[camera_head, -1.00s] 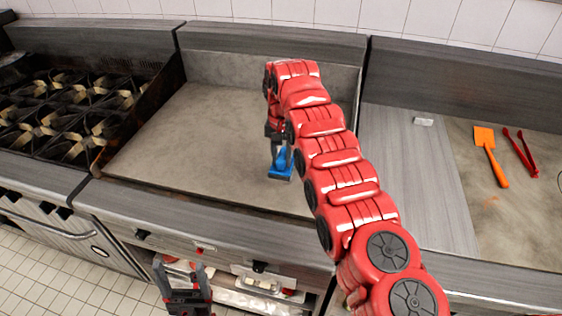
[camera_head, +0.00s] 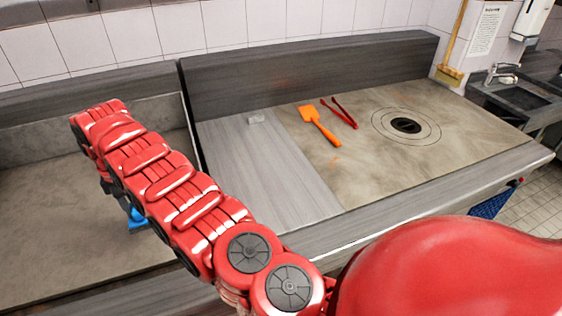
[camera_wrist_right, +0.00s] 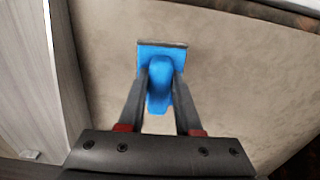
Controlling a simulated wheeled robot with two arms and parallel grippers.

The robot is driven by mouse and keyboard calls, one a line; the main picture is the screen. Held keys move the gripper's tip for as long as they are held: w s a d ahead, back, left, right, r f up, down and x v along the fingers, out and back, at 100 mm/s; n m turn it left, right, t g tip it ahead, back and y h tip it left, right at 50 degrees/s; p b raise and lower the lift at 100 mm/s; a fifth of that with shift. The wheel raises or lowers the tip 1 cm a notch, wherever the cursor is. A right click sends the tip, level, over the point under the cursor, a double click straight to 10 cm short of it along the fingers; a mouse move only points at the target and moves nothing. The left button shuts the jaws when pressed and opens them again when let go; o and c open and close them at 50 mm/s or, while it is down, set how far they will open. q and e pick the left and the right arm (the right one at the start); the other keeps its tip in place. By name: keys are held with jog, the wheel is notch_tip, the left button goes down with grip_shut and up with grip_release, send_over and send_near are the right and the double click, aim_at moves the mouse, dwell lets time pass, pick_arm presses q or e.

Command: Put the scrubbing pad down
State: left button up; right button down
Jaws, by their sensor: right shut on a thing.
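The scrubbing pad is a blue block with a raised blue grip and a grey strip along one edge. It shows in the right wrist view (camera_wrist_right: 160,50) and low at the left in the head view (camera_head: 137,222). My right gripper (camera_wrist_right: 160,88) is shut on its grip, one dark finger on each side. The pad is over the griddle plate (camera_head: 45,225); I cannot tell if it touches the plate. In the head view my red right arm hides most of this gripper. My left gripper is not in view.
Right of the griddle is a grey counter strip (camera_head: 260,170) with a small pale block (camera_head: 256,118). Beyond it, a flat cooking surface (camera_head: 400,165) holds an orange spatula (camera_head: 320,125) and red tongs (camera_head: 340,113). A sink (camera_head: 515,95) stands at the far right.

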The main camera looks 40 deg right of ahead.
jog(key=shift+d+r, duration=0.2)
jog(key=shift+d, duration=0.05)
jog(key=shift+d+r, duration=0.15)
jog(key=shift+d, duration=0.15)
jog(key=shift+w+d+n, duration=0.15)
jog(key=shift+d+n, duration=0.1)
jog(key=shift+n, duration=0.05)
jog(key=shift+r, duration=0.1)
